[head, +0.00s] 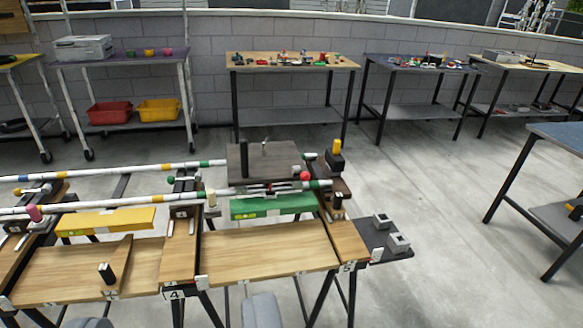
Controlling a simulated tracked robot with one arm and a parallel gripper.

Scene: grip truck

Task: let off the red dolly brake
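A dark flat-topped dolly (285,157) stands at the right end of the white rails, with a small upright lever (264,148) on top. A round red knob (304,176) sits at its front right, close to the rail end. It looks like the red brake, but its setting is too small to tell. My gripper (177,316) shows as two grey fingertips at the bottom edge, wide apart with nothing visible between them. It is well in front of the knob and apart from it.
The white rails (130,169) run over a wooden bench (265,262). A green box (272,206) and a yellow box (105,222) lie near the rails. A black post with a yellow top (337,146) stands right of the knob.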

